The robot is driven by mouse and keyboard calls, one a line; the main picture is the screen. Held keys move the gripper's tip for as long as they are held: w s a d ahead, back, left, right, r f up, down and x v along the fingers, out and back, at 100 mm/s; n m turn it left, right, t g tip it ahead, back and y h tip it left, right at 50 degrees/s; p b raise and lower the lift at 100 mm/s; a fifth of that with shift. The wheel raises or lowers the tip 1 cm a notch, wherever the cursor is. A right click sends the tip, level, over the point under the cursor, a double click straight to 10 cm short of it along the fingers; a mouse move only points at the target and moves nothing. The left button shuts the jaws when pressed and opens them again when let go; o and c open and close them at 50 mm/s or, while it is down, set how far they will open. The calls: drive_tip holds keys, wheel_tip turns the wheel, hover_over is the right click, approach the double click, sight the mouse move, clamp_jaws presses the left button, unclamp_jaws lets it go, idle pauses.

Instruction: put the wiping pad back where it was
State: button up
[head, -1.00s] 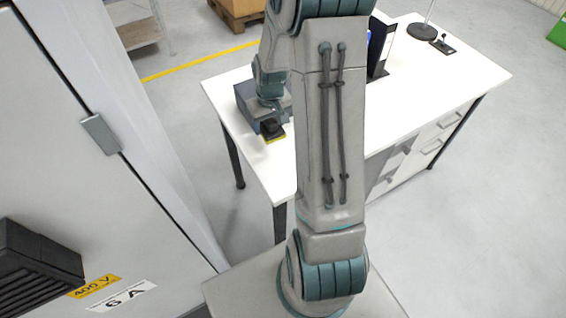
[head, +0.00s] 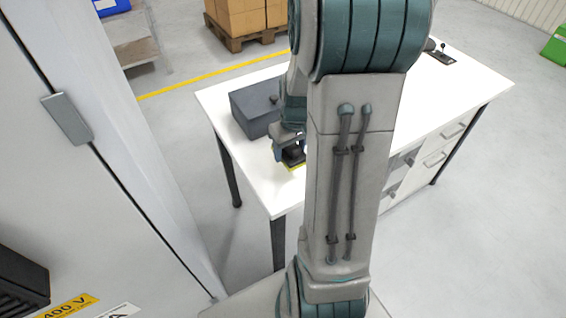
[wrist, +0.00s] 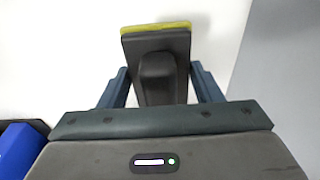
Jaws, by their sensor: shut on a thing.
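The wiping pad is a dark block with a raised grip and a yellow edge. It shows in the wrist view (wrist: 180,45) and in the head view (head: 294,166), over the near left part of the white table (head: 265,195). My gripper (wrist: 160,80) is shut on the pad's raised grip, one blue finger on each side; it also shows in the head view (head: 289,148). I cannot tell whether the pad touches the table top. My arm hides the middle of the table.
A dark grey box (head: 252,112) with a small knob stands at the table's far left, just beyond my gripper. A blue item (wrist: 18,150) shows at the wrist view's lower left. A grey cabinet (head: 110,180) stands close on the left. The table's near left corner is clear.

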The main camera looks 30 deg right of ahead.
sight(283, 171)
drive_tip(key=shift+w+a+f, duration=0.15)
drive_tip(key=shift+a+f, duration=0.4)
drive_tip(key=shift+a, duration=0.35)
drive_tip(key=shift+a+f, duration=0.15)
drive_tip(key=shift+f, duration=1.9)
drive_tip(key=shift+f+b, duration=0.25)
drive_tip(key=shift+b, duration=0.15)
drive_tip(key=o, duration=0.9)
drive_tip(key=shift+r, duration=0.1)
drive_tip(key=shift+o, duration=0.2)
drive_tip(key=shift+r, duration=0.1)
